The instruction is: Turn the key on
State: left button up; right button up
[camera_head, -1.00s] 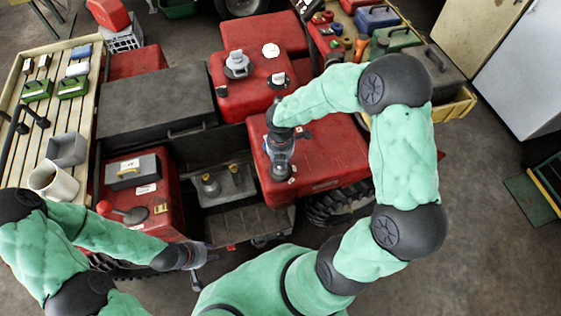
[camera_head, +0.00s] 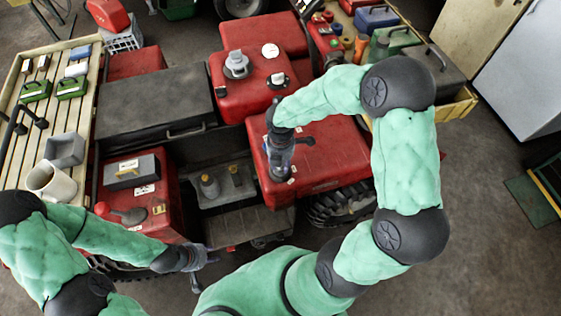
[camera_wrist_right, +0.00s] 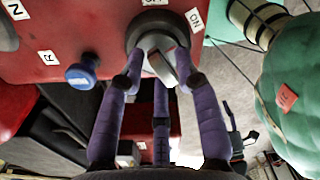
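The key (camera_wrist_right: 162,66) is a grey, flat-sided grip on a round grey switch (camera_wrist_right: 150,28) in a red panel. An ON label (camera_wrist_right: 195,20) is at its upper right, and a partly cut-off OFF label (camera_wrist_right: 154,2) is above it. My right gripper (camera_wrist_right: 159,68) has its purple fingers around the key, one on each side and a third below. Whether they press on it is unclear. In the head view my right gripper (camera_head: 279,165) is over the front red panel, hiding the key. My left gripper (camera_head: 204,271) is open and empty at the lower left, apart from everything.
A blue knob (camera_wrist_right: 82,73) is beside the switch. The red quad (camera_head: 330,155) fills the middle. A slatted bench (camera_head: 22,135) with boxes and a mug (camera_head: 52,182) is at the left. A wooden crate (camera_head: 458,108) with toolboxes is at the upper right.

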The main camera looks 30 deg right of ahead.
jog(key=shift+w, duration=0.1)
notch_tip(320, 180, up, 8)
jog(key=p, duration=0.7)
dwell(0.6)
